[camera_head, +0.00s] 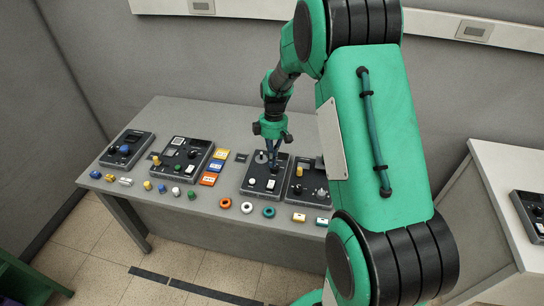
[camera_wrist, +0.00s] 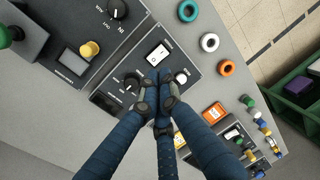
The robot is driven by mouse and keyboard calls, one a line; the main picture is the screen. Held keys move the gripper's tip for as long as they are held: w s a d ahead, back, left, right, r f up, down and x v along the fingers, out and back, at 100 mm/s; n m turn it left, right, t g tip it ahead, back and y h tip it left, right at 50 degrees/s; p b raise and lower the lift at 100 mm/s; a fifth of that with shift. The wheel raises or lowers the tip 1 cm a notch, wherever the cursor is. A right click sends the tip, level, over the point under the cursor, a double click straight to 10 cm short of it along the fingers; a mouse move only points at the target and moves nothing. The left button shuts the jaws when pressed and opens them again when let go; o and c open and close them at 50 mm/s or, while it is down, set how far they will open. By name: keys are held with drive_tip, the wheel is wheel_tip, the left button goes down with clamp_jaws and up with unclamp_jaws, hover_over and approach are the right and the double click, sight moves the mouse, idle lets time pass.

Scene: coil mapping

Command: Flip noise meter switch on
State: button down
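A dark panel device (camera_head: 256,187) with a white rocker switch (camera_head: 271,184) sits on the grey table below my gripper (camera_head: 273,160). I cannot read a label that marks it as the noise meter. The tips are over the panel, just beside the switch. They hide part of the panel, and contact is unclear.
Another dark panel (camera_head: 306,186) with a yellow knob stands close to the right. A larger panel (camera_head: 180,158) and a small one (camera_head: 127,149) stand left. Coloured rings (camera_head: 247,208) and small blocks line the front edge. A second table (camera_head: 500,190) is at right.

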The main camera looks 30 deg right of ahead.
sight(271, 185)
drive_tip(key=f, duration=0.3)
drive_tip(key=f+b, duration=0.1)
drive_tip(key=f, duration=0.2)
drive_tip(key=s+a+f+b, duration=0.1)
drive_tip(key=f, duration=0.2)
drive_tip(key=shift+f, duration=0.3)
drive_tip(key=shift+s+a+f, duration=0.1)
